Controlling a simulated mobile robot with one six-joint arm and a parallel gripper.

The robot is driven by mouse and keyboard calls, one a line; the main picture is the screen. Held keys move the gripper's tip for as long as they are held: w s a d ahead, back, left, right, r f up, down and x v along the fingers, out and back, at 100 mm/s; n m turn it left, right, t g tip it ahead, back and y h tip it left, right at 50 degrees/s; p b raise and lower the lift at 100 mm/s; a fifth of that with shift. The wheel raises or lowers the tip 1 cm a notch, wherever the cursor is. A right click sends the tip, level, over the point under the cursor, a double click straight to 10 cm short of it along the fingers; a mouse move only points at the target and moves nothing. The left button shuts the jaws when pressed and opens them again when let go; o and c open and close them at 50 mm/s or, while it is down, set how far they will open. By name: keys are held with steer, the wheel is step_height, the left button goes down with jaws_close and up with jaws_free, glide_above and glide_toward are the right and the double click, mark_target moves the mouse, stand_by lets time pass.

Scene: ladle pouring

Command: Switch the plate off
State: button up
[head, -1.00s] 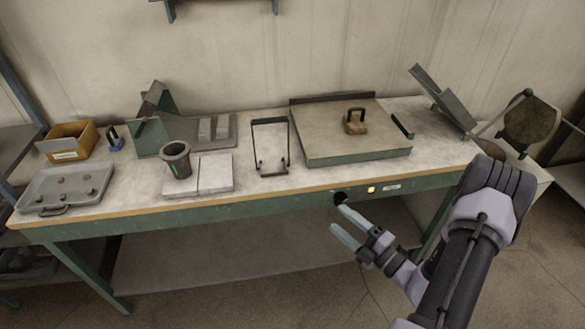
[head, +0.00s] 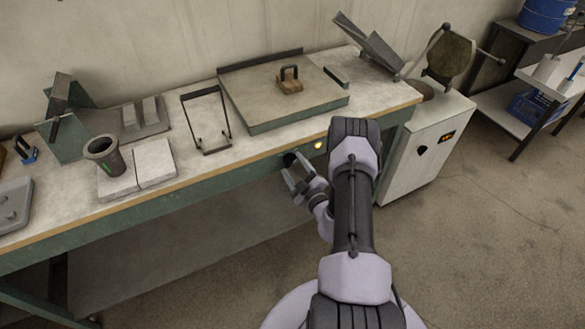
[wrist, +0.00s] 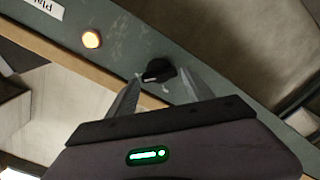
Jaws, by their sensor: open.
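A black rotary knob (wrist: 157,71) sits on the green front rail of the bench, and it also shows in the head view (head: 289,159), partly covered by my fingers. A lit amber lamp (wrist: 91,39) is beside it, also seen in the head view (head: 318,146). A white label (wrist: 45,6), partly cut off, reads "Pla…". The broad flat plate (head: 245,100) lies on the bench above the knob. My gripper (wrist: 162,82) is open at the rail, its fingertips on either side of the knob; whether they touch it cannot be told. It also shows in the head view (head: 294,172).
A block with a black handle (head: 290,82) stands on the plate. A wire stand (head: 207,122), a dark cup (head: 104,156) and pale slabs (head: 154,160) are on the bench to the left. A white cabinet (head: 412,150) stands at the right. The floor before the bench is clear.

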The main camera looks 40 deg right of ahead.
steer(key=shift+w+d, duration=0.1)
steer(key=shift+w, duration=0.5)
steer(key=c, duration=1.1)
